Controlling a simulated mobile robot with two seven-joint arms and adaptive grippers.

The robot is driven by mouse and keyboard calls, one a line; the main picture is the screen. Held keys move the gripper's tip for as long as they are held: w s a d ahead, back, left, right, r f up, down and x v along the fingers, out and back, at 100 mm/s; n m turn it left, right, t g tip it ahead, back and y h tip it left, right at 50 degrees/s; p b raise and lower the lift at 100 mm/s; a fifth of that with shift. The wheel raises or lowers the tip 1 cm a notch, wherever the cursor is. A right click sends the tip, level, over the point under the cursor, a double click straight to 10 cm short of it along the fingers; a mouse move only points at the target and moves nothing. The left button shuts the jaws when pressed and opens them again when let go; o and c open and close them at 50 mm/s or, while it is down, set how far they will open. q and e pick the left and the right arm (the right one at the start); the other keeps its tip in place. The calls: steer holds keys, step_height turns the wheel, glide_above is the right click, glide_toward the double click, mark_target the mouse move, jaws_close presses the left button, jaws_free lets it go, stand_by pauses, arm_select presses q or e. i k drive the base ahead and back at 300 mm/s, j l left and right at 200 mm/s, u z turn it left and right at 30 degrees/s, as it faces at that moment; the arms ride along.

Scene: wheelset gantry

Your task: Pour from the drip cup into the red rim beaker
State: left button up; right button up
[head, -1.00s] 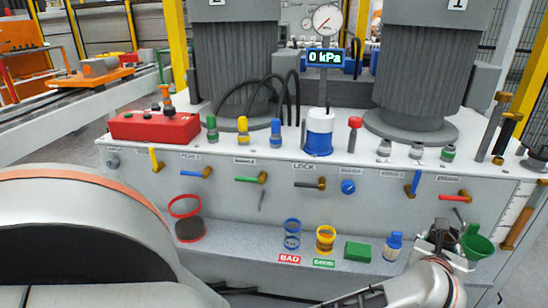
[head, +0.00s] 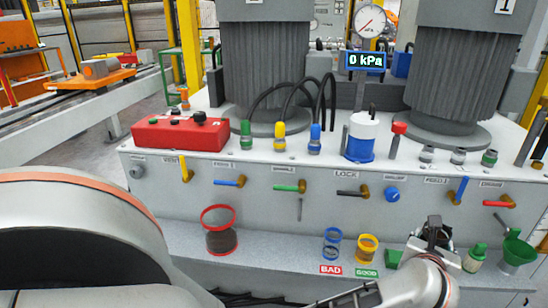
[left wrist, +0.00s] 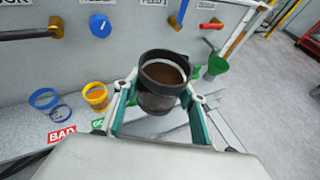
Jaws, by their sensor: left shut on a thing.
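The red rim beaker (head: 219,230) stands upright on the ledge at the left in the head view. It is clear-walled, with a dark brownish lower part. The drip cup (left wrist: 160,103), dark-rimmed with brown contents, is between the fingers of my left gripper (left wrist: 163,86) in the left wrist view. The gripper is shut on it, and its open top shows. In the head view, my left gripper (head: 434,240) is over the ledge, well right of the beaker; the cup is hard to make out there. My right gripper is not in view.
A blue-rimmed vessel (head: 332,243) by the BAD label and a yellow-rimmed one (head: 367,247) by the GOOD label stand between beaker and gripper. A green block (head: 393,259), green-capped bottle (head: 475,258) and green funnel (head: 517,251) are nearby. Valve handles project above the ledge.

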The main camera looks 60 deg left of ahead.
mark_target(218, 221)
steer(key=k+j, duration=0.2)
steer(key=j, duration=0.2)
steer(key=k+j, duration=0.45)
steer(key=j, duration=0.3)
